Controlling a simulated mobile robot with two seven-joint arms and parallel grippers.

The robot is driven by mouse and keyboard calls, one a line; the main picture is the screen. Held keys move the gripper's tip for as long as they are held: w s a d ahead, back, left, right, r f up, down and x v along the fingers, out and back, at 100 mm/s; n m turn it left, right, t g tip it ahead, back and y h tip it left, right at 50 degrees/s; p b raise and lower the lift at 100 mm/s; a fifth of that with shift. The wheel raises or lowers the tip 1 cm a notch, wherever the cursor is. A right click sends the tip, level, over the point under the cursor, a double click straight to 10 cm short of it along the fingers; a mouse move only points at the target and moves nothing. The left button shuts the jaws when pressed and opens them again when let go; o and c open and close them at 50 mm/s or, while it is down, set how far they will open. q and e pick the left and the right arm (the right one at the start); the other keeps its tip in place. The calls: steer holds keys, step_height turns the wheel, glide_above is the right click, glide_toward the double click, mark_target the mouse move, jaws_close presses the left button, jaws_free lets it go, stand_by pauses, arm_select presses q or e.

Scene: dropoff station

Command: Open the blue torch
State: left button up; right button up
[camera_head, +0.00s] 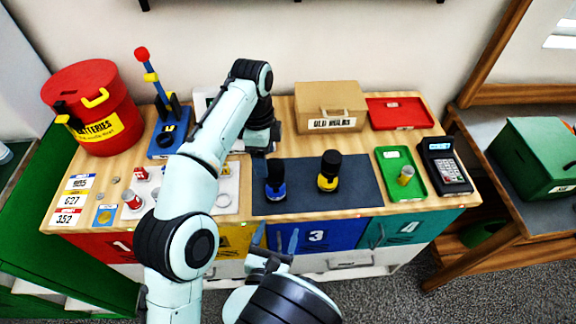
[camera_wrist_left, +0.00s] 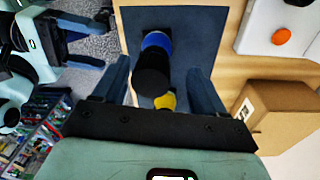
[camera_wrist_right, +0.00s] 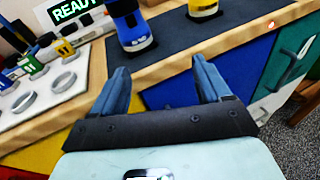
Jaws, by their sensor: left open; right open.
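The blue torch (camera_head: 276,190) stands upright on the dark mat, with a black upper part and a blue body. In the left wrist view, the blue torch (camera_wrist_left: 157,42) appears between the spread fingers of my left gripper (camera_wrist_left: 157,72); contact cannot be told. In the head view my left gripper (camera_head: 262,142) is behind and above the torch, its fingertips mostly hidden. My right gripper (camera_head: 276,240) is open and empty in front of the counter's front edge. In the right wrist view, the blue torch (camera_wrist_right: 137,40) is beyond and above the open fingers.
A yellow torch (camera_head: 328,180) stands right of the blue one on the mat (camera_head: 360,190). A green tray (camera_head: 392,160), a card terminal (camera_head: 445,165), a cardboard box (camera_head: 330,100) and a red bucket (camera_head: 95,110) surround it. Blue and teal drawers line the counter's front.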

arm_select(q)
steer(key=shift+m+t, duration=0.3)
steer(key=shift+m, duration=0.6)
steer(key=r, duration=0.1)
steer(key=s+d+r, duration=0.1)
steer(key=r, duration=0.1)
steer(key=d+r, duration=0.1)
steer(key=shift+s+r, duration=0.25)
steer(key=shift+r, duration=0.05)
arm_select(e)
steer(key=n+t+y, duration=0.2)
glide_toward(274, 188)
steer(key=s, duration=0.1)
arm_select(q)
steer(key=shift+d+r, duration=0.1)
steer(key=shift+r, duration=0.1)
steer(key=shift+f, duration=0.1)
arm_select(e)
steer(key=x, duration=1.3)
steer(key=shift+w+a+r, duration=0.1)
steer(key=shift+w+r, duration=0.05)
steer(key=shift+w, duration=0.05)
